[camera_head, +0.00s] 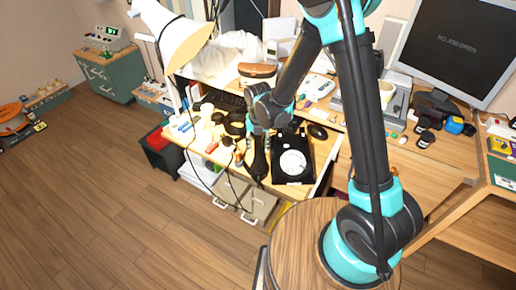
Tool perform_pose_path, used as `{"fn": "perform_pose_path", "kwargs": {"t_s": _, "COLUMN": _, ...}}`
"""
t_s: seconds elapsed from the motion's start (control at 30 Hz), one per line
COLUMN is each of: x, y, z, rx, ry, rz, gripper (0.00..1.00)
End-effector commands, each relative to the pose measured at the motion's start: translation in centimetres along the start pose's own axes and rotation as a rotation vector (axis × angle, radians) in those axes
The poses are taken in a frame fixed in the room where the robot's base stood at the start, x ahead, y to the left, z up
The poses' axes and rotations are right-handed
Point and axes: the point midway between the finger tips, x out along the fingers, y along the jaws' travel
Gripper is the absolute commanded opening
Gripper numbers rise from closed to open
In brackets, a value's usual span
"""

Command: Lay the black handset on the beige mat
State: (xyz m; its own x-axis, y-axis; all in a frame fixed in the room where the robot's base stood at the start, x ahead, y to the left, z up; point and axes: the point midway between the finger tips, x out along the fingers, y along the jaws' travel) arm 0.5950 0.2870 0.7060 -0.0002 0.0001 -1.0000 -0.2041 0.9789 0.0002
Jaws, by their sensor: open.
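A black dial phone (292,160) with a white dial sits on the desk. A long black shape that looks like the handset (259,166) lies along the phone's left side at the desk's front edge. My gripper (258,134) is over its far end, open; whether the fingers touch the handset or stand around it I cannot tell at this size. A pale beige area (208,137) shows on the desk to the left, strongly lit; I cannot make out a clear mat edge there.
The lit desk area holds several small dark items and a red-orange piece (214,145). A lamp (186,45) stands at the left. A black computer mouse (317,131) is behind the phone. Drawers (246,203) stand below the desk's front edge, and dark cables hang there.

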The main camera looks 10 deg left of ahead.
Motion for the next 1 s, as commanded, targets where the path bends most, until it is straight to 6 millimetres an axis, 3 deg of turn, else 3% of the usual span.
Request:
{"fn": "perform_pose_path", "kwargs": {"t_s": 0.6, "x": -10.0, "y": 0.0, "z": -0.1, "rx": 0.000, "ry": 0.000, "rz": 0.000, "gripper": 0.47}}
{"fn": "perform_pose_path", "kwargs": {"t_s": 1.0, "x": -11.4, "y": -0.2, "z": -0.1, "rx": 0.016, "ry": -0.001, "rz": 0.001, "gripper": 0.47}}
